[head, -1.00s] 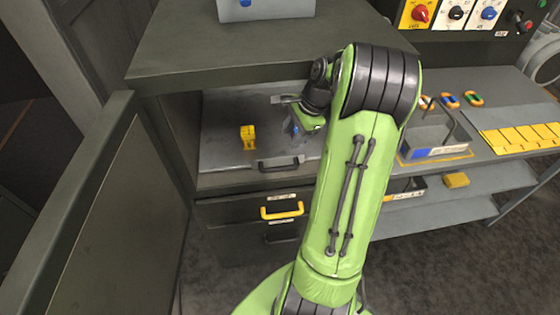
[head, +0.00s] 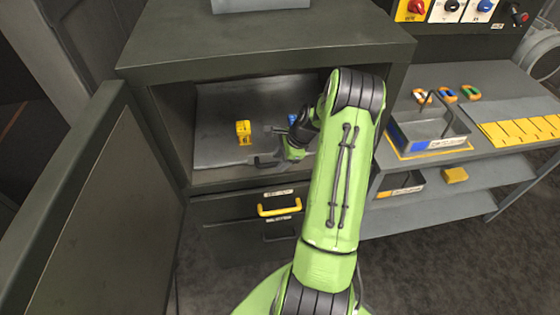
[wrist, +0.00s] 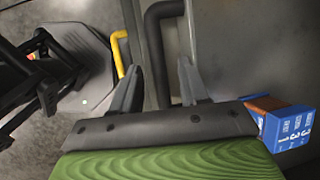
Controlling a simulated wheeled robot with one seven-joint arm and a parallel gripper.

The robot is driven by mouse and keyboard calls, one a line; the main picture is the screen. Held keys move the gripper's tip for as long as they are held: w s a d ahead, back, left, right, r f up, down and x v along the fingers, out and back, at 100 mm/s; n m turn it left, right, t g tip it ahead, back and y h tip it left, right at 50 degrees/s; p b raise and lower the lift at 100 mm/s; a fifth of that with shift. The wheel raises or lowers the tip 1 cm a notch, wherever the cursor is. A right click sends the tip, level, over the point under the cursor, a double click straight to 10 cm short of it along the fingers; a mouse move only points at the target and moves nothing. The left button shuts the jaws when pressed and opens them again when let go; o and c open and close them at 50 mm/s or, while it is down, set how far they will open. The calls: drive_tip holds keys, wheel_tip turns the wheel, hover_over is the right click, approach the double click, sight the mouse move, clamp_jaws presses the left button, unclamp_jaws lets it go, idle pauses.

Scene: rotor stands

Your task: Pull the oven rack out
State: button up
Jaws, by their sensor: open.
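The oven rack (head: 215,105) is a flat grey plate inside the open dark cabinet, with a black bar handle (head: 264,162) at its front edge. My gripper (head: 271,144) is open and empty at that handle, over the front of the rack. In the wrist view the black handle (wrist: 154,40) runs between the two spread fingers of my gripper (wrist: 157,72), and neither finger clearly touches it. My gripper partly hides the handle in the head view.
A yellow block (head: 243,132) and a blue labelled block (wrist: 286,128) stand on the rack. A drawer with a yellow handle (head: 279,206) is below. The cabinet door (head: 100,215) stands open at left. A bench with a grey bin (head: 428,128) is at right.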

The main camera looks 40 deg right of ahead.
drive_tip(key=shift+w+f, duration=0.1)
drive_tip(key=shift+f, duration=0.1)
drive_tip(key=shift+a, duration=0.1)
clamp_jaws()
idle(0.4)
